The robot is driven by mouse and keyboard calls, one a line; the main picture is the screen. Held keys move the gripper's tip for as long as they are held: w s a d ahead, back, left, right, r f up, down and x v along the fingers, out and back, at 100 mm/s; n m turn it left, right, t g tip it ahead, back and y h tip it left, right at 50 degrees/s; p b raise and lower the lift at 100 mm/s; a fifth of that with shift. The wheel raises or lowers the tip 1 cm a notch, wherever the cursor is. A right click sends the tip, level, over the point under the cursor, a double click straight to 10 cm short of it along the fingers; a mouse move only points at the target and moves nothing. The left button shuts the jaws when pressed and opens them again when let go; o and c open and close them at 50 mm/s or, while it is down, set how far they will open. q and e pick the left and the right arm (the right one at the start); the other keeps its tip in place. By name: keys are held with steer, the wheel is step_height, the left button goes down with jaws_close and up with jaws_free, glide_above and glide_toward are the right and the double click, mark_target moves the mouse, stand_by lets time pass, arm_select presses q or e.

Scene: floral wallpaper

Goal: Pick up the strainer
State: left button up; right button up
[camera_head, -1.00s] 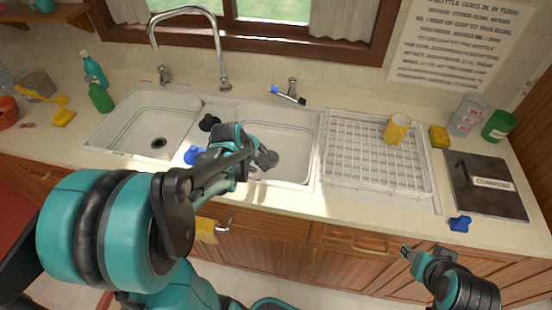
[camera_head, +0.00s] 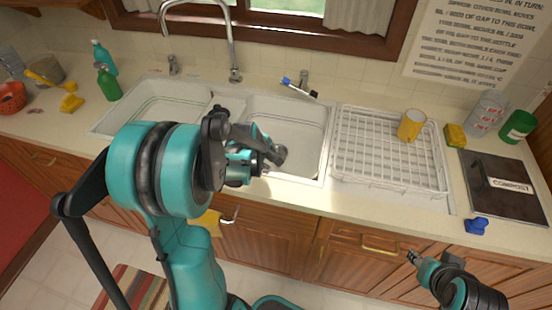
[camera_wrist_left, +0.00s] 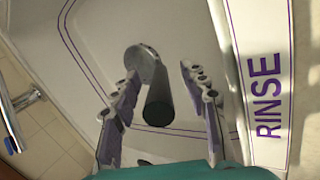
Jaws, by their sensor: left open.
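The strainer is probably the grey piece (camera_wrist_left: 158,103) with a round pale end and a dark cylindrical part in the left wrist view. It sits in the sink marked RINSE, between the fingers of my left gripper (camera_wrist_left: 160,72). The fingers are open, one on each side, and I see no clear contact. In the head view my left gripper (camera_head: 274,155) is over the right sink basin (camera_head: 296,128), and the arm hides the basin's left part. My right gripper (camera_head: 412,257) is in front of the counter at lower right; its jaw gap is too small to judge.
A tall faucet (camera_head: 233,50) stands behind the basins. A white dish rack (camera_head: 385,160) with a yellow mug (camera_head: 411,125) is to the right. An orange bowl (camera_head: 10,98) and green bottle (camera_head: 108,85) stand at left. The counter's front edge runs below the basins.

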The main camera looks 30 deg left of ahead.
arm_select(q)
steer(key=shift+s+r, duration=0.1)
steer(key=shift+r, duration=0.05)
steer(key=shift+c, duration=0.8)
jaws_close()
